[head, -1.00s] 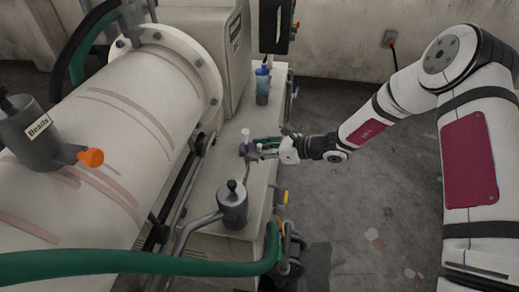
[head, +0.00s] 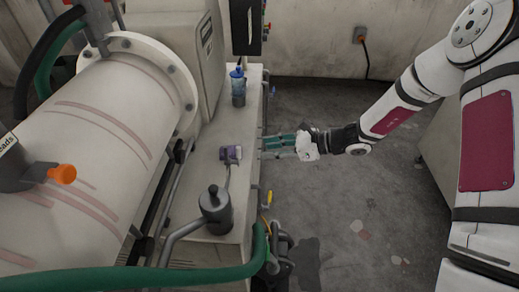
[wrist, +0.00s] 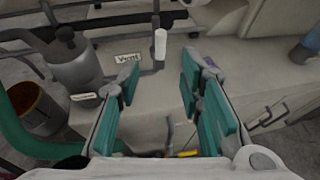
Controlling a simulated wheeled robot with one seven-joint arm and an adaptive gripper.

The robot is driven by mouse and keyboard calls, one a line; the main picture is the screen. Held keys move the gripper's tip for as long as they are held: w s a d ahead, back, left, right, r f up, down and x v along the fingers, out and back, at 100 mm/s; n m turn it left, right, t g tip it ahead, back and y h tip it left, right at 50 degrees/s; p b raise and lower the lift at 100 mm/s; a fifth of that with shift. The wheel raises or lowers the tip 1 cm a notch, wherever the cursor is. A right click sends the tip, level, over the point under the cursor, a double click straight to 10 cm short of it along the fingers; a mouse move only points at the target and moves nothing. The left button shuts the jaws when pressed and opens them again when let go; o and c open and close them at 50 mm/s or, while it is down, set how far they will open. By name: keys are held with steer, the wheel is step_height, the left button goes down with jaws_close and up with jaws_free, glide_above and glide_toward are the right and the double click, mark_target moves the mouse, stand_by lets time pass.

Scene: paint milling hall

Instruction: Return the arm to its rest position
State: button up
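My gripper (head: 270,147) hangs out at the right edge of the pale machine ledge, at the end of my white arm. In the wrist view my gripper (wrist: 158,85) has its green finger pads well apart, with nothing held between them. In the wrist view a white handle (wrist: 160,44) stands beyond the fingers, beside a "Vent" label (wrist: 128,58).
A large cylinder (head: 95,130) fills the left. A green hose (head: 150,283) crosses the front. Bare concrete floor (head: 330,200) lies right of the ledge, under my arm.

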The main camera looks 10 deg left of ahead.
steer(key=shift+d+r, duration=0.15)
steer(key=shift+d, duration=0.15)
steer(key=s+d+r+n+g+h, duration=0.1)
steer(key=s+d+r+n+h, duration=0.25)
steer(key=s+r+n, duration=0.4)
steer(key=s+d+r+n+h, duration=0.3)
steer(key=s+d+r+n, duration=0.15)
steer(key=r, duration=0.55)
steer(key=s+d+r+n+t+h, duration=0.2)
steer(key=s+d+r+n+h, duration=0.1)
steer(key=s+d, duration=0.3)
steer(key=s+d+r+n+t+h, duration=0.2)
steer(key=s+d+r+n+h, duration=0.2)
steer(key=s, duration=0.5)
steer(key=d+r, duration=0.2)
steer(key=d, duration=0.1)
steer(key=shift+d+r+n+t+b, duration=0.2)
steer(key=shift+r+n+t+b, duration=0.1)
steer(key=shift+t+b, duration=0.1)
